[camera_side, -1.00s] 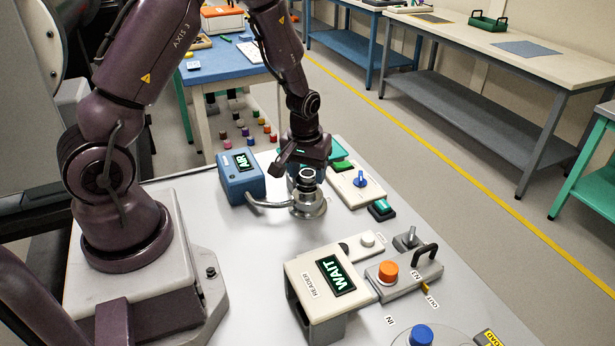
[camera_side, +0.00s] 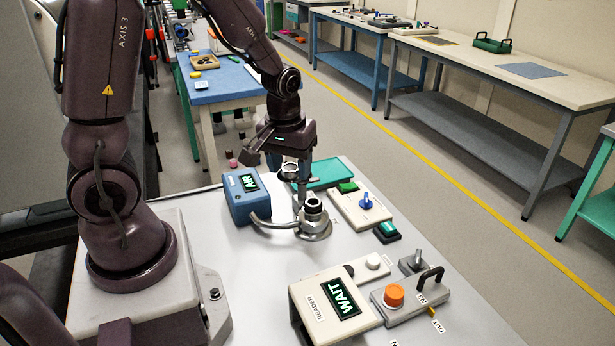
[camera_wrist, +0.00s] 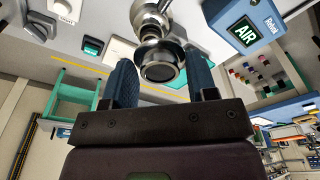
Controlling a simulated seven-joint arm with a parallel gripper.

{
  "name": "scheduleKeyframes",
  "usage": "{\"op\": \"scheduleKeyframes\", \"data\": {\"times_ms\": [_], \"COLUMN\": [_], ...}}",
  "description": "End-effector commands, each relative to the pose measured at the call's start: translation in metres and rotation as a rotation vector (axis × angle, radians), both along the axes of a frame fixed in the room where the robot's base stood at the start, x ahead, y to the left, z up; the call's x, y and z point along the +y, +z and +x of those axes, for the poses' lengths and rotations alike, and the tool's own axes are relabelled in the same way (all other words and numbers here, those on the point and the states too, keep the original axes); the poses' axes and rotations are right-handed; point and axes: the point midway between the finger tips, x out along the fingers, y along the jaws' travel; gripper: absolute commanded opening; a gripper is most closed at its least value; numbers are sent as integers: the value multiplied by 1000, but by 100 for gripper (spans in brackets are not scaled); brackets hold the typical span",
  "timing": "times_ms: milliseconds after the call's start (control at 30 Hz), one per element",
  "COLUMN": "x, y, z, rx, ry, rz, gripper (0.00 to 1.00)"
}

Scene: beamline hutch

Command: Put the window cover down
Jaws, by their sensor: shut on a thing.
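My gripper (camera_side: 290,166) is shut on the window cover (camera_side: 289,172), a small silvery round piece held above the far part of the table. In the wrist view the cover (camera_wrist: 160,68) shows as a dark-rimmed round piece between the two blue-grey fingers. A metal fitting (camera_side: 313,228) with a dark round top and a curved pipe stands on the table, nearer the camera and slightly right of my gripper. A flat teal tray (camera_side: 330,172) lies just right of and behind the gripper; the arm hides part of its left end.
The blue AIR box (camera_side: 242,207) stands left of the fitting. A cream switch box with a blue knob (camera_side: 365,203) is to its right. The WAIT reader (camera_side: 325,306) and the orange-button unit (camera_side: 393,296) are in front. Open tabletop lies between reader and fitting.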

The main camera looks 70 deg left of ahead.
Motion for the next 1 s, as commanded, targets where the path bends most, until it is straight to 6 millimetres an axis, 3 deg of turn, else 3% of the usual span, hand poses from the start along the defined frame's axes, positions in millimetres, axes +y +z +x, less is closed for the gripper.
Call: {"op": "scheduleKeyframes", "data": {"times_ms": [200,467,633,767,1000], "x": [-17,-26,-14,13,79], "y": [20,31,24,13,-17], "z": [-43,-67,-79,-71,-19], "rx": [-1,0,7,8,5], "ry": [-2,3,66,141,35], "rz": [-1,-1,-2,-1,-5], "gripper": [29,29,29,29,29]}}
